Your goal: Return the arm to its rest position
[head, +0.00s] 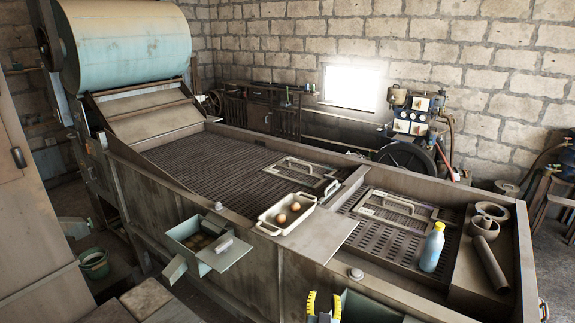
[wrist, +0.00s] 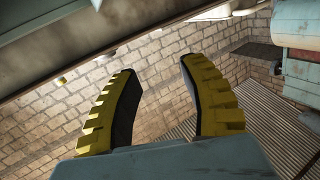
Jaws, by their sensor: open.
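My gripper (head: 323,306) shows at the bottom edge of the head view, with its yellow ribbed fingertips pointing up. In the wrist view the two yellow and black fingers (wrist: 157,95) stand wide apart with nothing between them. The gripper is open and empty. It is in front of the near side of the long metal machine (head: 200,205). Most of my arm is out of the head view.
A white tray (head: 268,228) with two brown round things sits on the machine's near edge. A blue bottle with a yellow cap (head: 432,248) stands on the right grate. An open metal box (head: 218,256) juts from the near side. A green bucket (head: 94,264) is at left.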

